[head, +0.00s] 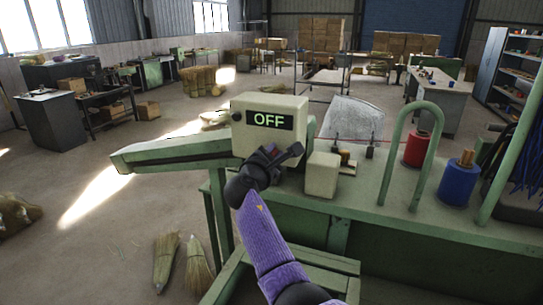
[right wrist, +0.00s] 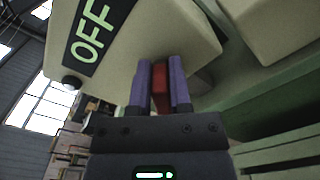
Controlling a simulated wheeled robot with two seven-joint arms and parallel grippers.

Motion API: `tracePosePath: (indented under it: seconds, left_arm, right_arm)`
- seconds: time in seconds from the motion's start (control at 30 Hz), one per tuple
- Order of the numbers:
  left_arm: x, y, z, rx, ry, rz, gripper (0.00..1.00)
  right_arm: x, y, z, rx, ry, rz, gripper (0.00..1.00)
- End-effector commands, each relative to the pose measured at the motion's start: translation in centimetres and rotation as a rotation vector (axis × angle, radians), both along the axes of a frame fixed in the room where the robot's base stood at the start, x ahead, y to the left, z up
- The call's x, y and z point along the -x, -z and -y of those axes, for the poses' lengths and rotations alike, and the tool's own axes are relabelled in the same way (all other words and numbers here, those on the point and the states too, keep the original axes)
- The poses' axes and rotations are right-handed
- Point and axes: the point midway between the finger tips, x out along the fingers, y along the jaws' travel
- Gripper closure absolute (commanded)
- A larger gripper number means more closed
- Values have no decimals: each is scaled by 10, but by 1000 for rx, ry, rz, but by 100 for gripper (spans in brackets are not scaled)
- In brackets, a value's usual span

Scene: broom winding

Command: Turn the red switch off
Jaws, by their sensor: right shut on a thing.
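A cream control box (head: 262,140) stands on the green machine, with a black sign reading OFF (head: 270,120) in green letters. In the right wrist view the sign (right wrist: 92,38) is at the upper left. The red switch (right wrist: 160,84) is on the box's underside or lower part, between the two purple fingers. In the right wrist view my right gripper (right wrist: 162,85) is shut on the red switch. My left gripper is not in view.
A smaller cream box (head: 322,174) stands just right of my gripper. A red spool (head: 417,149), a blue spool (head: 458,183) and a green hoop (head: 404,150) stand on the machine table. A green beam (head: 180,152) extends left.

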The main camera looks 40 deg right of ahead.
Motion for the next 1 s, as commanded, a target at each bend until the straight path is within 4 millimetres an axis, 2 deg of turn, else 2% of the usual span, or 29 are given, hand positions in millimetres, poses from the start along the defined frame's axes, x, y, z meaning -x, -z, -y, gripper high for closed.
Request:
tracePosePath:
  seconds: [0.6, 1.0]
  left_arm:
    - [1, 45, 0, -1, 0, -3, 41]
    - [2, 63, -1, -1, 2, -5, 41]
  right_arm:
    - [6, 16, 3, -257, -1, 495, 100]
    - [7, 20, 3, -358, 1, 685, 100]
